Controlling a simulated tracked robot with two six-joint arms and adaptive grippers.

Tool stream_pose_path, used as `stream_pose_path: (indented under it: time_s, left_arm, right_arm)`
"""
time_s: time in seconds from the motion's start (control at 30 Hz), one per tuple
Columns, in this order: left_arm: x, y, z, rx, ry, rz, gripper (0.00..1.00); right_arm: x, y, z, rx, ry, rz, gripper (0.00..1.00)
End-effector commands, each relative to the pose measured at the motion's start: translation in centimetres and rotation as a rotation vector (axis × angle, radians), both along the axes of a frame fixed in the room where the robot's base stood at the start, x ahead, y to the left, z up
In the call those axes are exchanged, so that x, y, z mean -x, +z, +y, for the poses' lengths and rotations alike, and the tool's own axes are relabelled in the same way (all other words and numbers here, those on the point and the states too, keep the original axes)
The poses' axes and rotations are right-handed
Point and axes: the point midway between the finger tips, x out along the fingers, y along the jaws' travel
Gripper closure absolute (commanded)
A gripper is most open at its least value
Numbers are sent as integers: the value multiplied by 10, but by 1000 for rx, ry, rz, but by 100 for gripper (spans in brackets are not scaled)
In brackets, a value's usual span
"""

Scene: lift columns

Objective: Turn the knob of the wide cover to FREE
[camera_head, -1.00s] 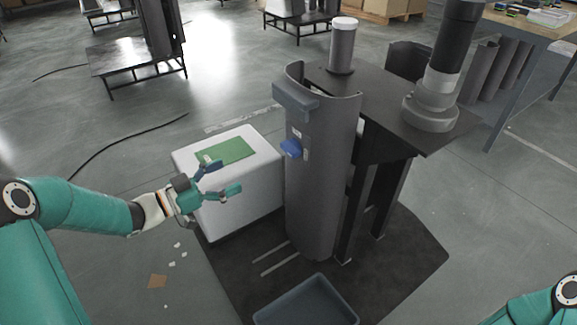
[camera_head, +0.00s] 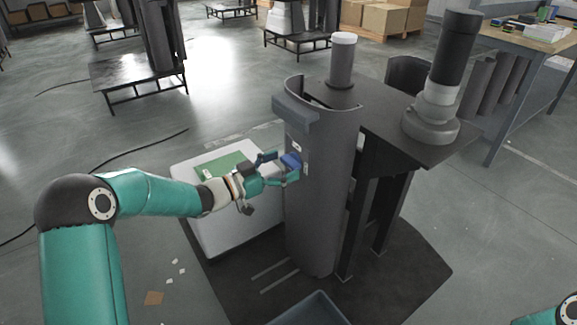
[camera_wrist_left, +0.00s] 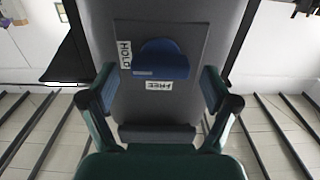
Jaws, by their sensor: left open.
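The wide cover (camera_head: 318,215) is a tall grey curved panel with a bar handle (camera_head: 293,108) near its top. Its blue knob (camera_head: 291,160) also shows in the left wrist view (camera_wrist_left: 160,62) as a half-round shape with a straight edge. In that view a HOLD label (camera_wrist_left: 124,55) is left of the knob and an upside-down FREE label (camera_wrist_left: 159,86) is just below it. My left gripper (camera_head: 281,169) is open at the knob, with one finger to each side in the wrist view and visible gaps between. My right gripper is out of view.
A white box (camera_head: 235,235) with a green top patch stands left of the cover. A dark bench (camera_head: 385,115) with a cylinder (camera_head: 342,60) and a column fitting (camera_head: 432,125) is behind it. A grey bin (camera_head: 318,310) lies on the floor in front.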

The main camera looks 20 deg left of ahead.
Motion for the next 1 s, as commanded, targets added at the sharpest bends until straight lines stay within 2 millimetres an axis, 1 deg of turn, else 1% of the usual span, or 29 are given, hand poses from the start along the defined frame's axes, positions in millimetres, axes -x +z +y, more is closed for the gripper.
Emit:
stream_pose_path:
  time_s: [0.13,0.4,0.77,0.8,0.87,1.0]
  left_arm:
    - [-6,0,-5,1,-1,1,12]
    - [-6,0,-6,0,0,0,12]
    - [-6,0,-6,0,-1,0,72]
    - [-6,0,-17,-1,-5,1,72]
    - [-6,0,-12,1,-5,1,72]
    - [-6,0,-9,11,-7,9,72]
  right_arm:
    - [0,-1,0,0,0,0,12]
    - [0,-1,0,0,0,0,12]
    - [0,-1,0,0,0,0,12]
    - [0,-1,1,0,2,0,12]
    - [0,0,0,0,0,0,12]
    - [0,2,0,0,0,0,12]
